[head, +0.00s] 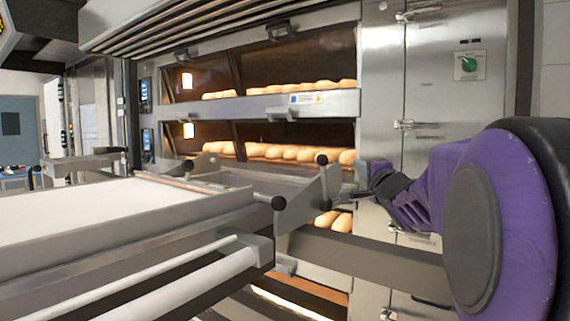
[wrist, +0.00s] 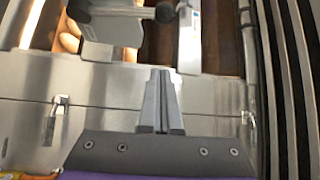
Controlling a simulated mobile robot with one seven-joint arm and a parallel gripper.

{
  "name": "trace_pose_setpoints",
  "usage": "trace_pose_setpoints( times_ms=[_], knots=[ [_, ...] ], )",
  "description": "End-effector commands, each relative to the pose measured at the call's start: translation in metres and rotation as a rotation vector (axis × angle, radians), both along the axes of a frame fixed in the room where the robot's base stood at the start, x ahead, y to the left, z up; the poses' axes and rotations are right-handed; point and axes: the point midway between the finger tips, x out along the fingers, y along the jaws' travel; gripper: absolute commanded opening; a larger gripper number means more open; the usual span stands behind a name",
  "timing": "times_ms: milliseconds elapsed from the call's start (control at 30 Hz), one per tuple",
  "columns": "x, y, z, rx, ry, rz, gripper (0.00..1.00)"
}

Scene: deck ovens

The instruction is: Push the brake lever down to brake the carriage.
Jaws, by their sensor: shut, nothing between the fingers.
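The carriage has a pale loading belt (head: 95,215) and a metal frame at the left and centre of the head view. At its right end is a flat steel lever plate (head: 305,198) with black ball knobs (head: 279,203); I cannot tell for certain which part is the brake lever. My gripper (head: 358,194) is just right of this plate, pointing left towards it. In the wrist view my gripper (wrist: 160,74) has its fingers together and empty. A dark knob (wrist: 165,14) and a grey plate (wrist: 112,25) show beyond the fingertips, apparently apart from them.
The deck oven stands behind, with loaves (head: 290,153) on its decks and a steel cabinet door (head: 425,80) at the right. A grey horizontal bar (head: 370,262) runs below my gripper. A white roller bar (head: 185,285) runs along the carriage's near side.

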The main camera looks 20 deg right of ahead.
Motion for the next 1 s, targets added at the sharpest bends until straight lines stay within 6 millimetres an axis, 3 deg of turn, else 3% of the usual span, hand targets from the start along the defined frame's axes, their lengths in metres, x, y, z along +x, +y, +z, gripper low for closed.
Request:
trace_pose_setpoints(
  times_ms=[500, 700, 1000],
  knots=[
    [0.096, -0.014, 0.011, 0.002, 0.001, 0.002, 0.0],
    [0.087, 0.017, 0.005, 0.0, -0.001, 0.002, 0.0],
    [0.085, 0.025, 0.006, -0.001, 0.0, 0.0, 0.0]
  ],
)
